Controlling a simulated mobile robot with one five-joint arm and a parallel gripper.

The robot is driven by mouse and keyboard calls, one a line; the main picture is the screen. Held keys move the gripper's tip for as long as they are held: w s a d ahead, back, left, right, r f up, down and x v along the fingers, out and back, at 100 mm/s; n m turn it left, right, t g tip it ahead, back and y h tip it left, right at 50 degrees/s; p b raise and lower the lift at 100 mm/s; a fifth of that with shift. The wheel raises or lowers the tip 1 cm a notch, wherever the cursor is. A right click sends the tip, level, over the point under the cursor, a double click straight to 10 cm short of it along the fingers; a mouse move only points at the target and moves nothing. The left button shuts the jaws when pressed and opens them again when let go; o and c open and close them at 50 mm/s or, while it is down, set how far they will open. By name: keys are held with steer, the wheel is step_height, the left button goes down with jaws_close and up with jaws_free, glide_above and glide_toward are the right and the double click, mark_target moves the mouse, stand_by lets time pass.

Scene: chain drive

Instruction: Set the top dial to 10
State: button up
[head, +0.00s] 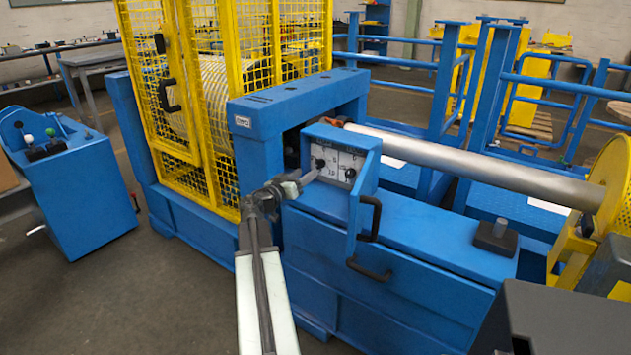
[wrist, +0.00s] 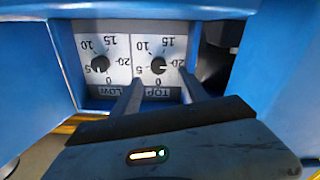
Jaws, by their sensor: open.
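The top dial (wrist: 158,66) is a small black knob on a white scale plate marked 0 to 20, with the label TOP, upside down in the wrist view. A pale mark near its right side seems to face the 20 side; the exact setting is too small to read. In the head view it is the left knob (head: 319,163). The low dial (wrist: 100,64) sits beside it, also seen in the head view (head: 350,173). My gripper (wrist: 162,92) is open and empty, its fingers reaching toward the panel on either side of the top dial; contact cannot be told.
The dials sit in a blue control box (head: 369,151) with an open blue door (head: 361,200) to the right of my gripper. A blue machine frame (head: 275,115) and yellow mesh guard (head: 208,90) stand to the left and behind. A steel roller (head: 480,168) runs right.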

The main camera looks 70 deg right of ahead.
mark_target(317, 165)
steer(key=shift+x, duration=3.8)
